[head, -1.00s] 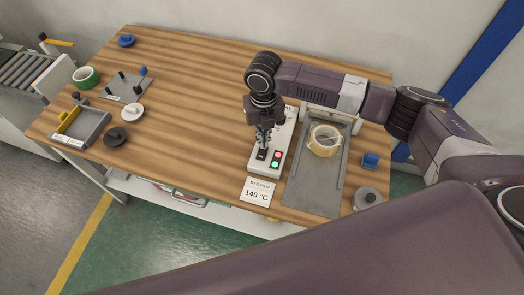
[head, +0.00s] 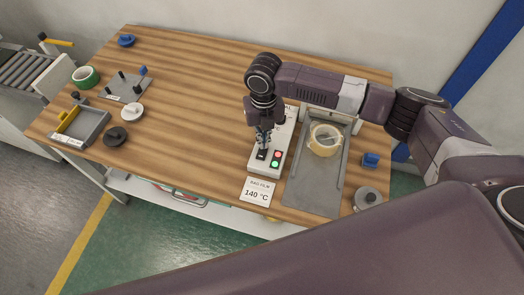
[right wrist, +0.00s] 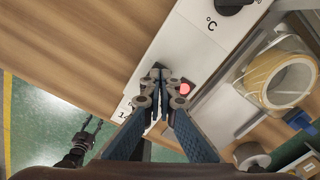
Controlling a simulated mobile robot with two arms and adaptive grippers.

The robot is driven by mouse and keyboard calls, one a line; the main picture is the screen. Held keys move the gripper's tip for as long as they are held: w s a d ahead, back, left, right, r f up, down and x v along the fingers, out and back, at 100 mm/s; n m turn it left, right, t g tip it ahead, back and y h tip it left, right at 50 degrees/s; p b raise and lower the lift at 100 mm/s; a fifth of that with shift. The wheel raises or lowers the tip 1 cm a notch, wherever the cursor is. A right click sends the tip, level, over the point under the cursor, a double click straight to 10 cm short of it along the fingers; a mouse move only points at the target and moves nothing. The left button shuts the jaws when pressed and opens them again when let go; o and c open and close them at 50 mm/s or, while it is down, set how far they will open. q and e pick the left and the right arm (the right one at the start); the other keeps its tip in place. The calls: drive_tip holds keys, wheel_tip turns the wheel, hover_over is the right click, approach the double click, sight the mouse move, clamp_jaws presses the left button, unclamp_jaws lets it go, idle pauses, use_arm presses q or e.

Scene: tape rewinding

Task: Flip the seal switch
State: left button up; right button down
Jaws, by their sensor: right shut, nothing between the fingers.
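The white sealer control box (head: 283,138) stands on the table, with a red lamp (head: 278,155) and a green lamp (head: 275,165) near its front end. The black seal switch (head: 261,155) is beside the lamps, at the tips of my right gripper (head: 263,148). The right gripper points down and is shut and empty. In the right wrist view its fingertips (right wrist: 157,74) are together over the box, left of the red lamp (right wrist: 184,88). They hide most of the switch, so its position and any contact are unclear. My left gripper (right wrist: 92,125) shows small at the lower left there, fingers apart.
A tape roll (head: 324,140) in a clear wrap lies on the grey sealer bed (head: 315,185) right of the box. A 140 °C card (head: 257,191) lies in front. A grey tray (head: 82,127), green tape roll (head: 86,77) and pegboard (head: 123,89) are at left. The table's middle is clear.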

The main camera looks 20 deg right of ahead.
drive_tip(key=shift+f+b, duration=0.35)
drive_tip(key=shift+f, duration=0.5)
drive_tip(key=shift+r, duration=0.1)
wheel_tip(320, 180, up, 7)
drive_tip(key=p, duration=0.7)
idle(0.6)
